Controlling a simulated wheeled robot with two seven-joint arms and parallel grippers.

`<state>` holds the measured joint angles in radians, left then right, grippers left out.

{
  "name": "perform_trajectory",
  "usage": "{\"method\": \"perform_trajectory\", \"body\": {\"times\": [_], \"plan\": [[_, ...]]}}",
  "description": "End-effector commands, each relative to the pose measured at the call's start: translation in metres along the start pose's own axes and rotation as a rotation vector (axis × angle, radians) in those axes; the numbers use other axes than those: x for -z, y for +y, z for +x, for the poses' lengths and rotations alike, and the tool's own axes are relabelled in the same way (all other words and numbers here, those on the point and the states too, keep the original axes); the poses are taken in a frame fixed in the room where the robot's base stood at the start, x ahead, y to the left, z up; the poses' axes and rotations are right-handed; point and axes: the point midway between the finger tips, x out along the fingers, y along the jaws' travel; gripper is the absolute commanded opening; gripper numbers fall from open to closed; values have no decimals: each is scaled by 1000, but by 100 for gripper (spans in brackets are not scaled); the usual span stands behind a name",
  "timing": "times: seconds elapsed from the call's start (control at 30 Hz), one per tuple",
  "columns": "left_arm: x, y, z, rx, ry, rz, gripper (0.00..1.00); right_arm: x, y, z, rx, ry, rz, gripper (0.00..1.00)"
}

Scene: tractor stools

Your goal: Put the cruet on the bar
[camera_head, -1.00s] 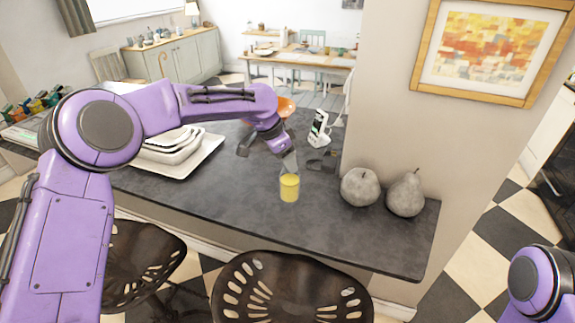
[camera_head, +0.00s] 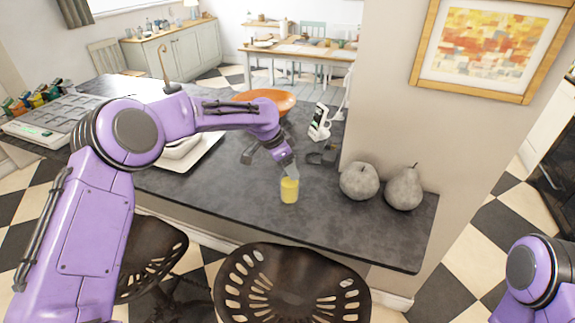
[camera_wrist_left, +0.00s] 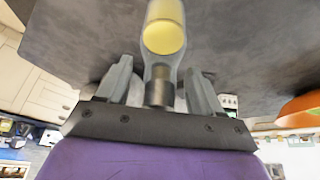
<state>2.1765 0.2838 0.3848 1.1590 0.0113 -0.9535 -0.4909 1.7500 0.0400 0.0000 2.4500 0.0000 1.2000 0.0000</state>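The cruet (camera_head: 290,189), a small clear bottle with yellow liquid, stands upright on the dark grey bar (camera_head: 340,233), near its front edge. My left gripper (camera_head: 286,162) is at the cruet's top, reaching down from behind. In the left wrist view the cruet (camera_wrist_left: 163,30) has its neck between the two fingers of my left gripper (camera_wrist_left: 158,72). The fingers are apart, with a gap on each side of the neck, so the gripper looks open around it. My right gripper is out of view; only part of my right arm shows at bottom right.
A grey apple (camera_head: 358,181) and pear (camera_head: 405,188) stand right of the cruet. An orange bowl (camera_head: 268,98), a white device (camera_head: 319,122) and a dark object (camera_head: 322,155) lie behind. Stacked white dishes (camera_head: 184,150) are left. Stools (camera_head: 290,285) stand in front.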

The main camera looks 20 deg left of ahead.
Motion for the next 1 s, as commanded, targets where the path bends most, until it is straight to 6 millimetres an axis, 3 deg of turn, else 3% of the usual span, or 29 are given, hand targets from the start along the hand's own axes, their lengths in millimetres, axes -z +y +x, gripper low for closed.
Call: {"method": "perform_trajectory", "body": {"times": [0.17,0.5,0.6,0.73,1.0], "plan": [[1,-1,-11,2,2,1,66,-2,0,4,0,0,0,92],[0,-1,-93,3,3,1,66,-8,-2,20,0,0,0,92],[1,-1,-110,1,2,-1,66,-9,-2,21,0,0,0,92],[1,0,-121,1,0,0,66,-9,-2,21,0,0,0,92],[1,0,-122,0,0,0,66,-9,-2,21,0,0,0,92]]}}
